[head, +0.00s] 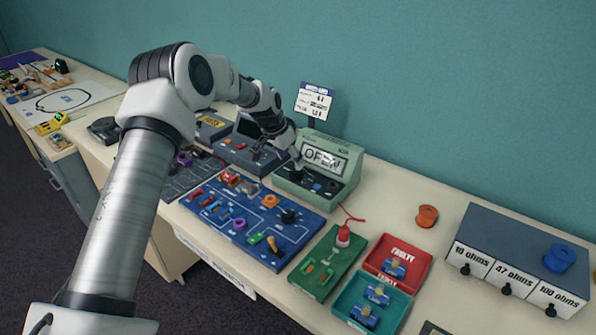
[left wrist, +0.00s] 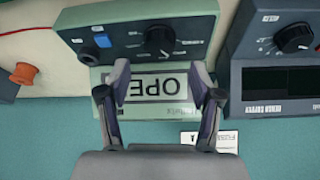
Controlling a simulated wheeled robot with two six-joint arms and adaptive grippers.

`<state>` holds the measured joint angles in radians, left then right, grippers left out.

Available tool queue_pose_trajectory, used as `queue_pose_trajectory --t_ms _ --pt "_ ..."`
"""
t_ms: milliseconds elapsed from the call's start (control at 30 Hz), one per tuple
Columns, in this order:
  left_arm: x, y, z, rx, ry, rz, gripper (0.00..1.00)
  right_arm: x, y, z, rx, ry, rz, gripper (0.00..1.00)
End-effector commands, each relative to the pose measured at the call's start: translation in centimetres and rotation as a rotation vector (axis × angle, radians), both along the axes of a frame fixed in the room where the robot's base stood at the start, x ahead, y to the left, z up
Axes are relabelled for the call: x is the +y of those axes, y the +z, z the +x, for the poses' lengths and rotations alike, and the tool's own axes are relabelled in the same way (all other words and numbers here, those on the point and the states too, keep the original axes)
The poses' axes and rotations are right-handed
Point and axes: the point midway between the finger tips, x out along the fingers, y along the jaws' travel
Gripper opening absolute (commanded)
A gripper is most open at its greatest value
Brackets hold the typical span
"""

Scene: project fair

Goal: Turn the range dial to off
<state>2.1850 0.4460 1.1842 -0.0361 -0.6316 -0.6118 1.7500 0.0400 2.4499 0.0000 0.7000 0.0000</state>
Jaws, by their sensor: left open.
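The green meter (head: 333,163) stands at the back of the table, its display reading OPEN. In the left wrist view the meter (left wrist: 195,22) appears upside down. Its black range dial (left wrist: 160,39) sits on the front panel, with small markings around it too small to read. My left gripper (head: 298,168) is over the meter's left part in the head view. In the left wrist view its two fingers (left wrist: 159,75) are spread apart, with the display between them and the dial just beyond the tips. I see no contact with the dial. My right gripper is not in view.
A dark supply unit with its own black dial (left wrist: 295,39) stands close beside the meter. A blue circuit board (head: 250,219) lies in front, and a green board (head: 318,274) and red tray (head: 416,260) lie to the right. A resistor box (head: 519,258) stands farther right.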

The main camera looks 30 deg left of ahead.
Motion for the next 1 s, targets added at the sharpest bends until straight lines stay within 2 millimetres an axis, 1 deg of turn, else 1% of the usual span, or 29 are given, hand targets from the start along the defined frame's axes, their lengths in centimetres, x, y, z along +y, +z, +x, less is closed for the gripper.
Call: queue_pose_trajectory --t_ms 33,200,300,400,567,600,667,700,733,767,1000 --pt "-0.1 -0.8 0.3 0.004 0.0 0.002 0.64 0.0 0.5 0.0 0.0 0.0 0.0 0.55" --pt "-0.4 -3.8 1.5 0.003 0.0 0.002 0.64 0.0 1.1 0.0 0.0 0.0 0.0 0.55" --pt "-0.4 -4.9 2.0 0.001 0.0 0.001 0.64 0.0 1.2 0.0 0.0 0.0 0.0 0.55" --pt "-0.5 -5.4 2.1 0.001 -0.001 0.001 0.64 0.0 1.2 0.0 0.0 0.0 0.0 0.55" --pt "-0.5 -5.4 2.1 0.0 0.0 0.001 0.64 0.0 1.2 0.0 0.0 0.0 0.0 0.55" --pt "-0.5 -5.4 2.1 0.0 0.0 0.001 0.57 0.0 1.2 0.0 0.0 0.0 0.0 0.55" --pt "-0.5 -5.4 2.1 0.0 0.0 0.001 0.36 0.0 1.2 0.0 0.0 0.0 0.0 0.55" --pt "-0.5 -5.4 2.1 0.0 0.0 0.001 0.22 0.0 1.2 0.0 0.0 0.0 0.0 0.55" --pt "-0.5 -5.4 2.1 0.0 0.0 0.001 0.11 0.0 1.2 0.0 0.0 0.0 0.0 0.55" --pt "-0.5 -5.4 2.1 0.0 0.0 0.001 0.05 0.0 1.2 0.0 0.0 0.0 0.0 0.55" --pt "-0.5 -5.5 2.1 0.0 -0.004 0.001 0.05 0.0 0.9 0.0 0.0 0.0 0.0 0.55"
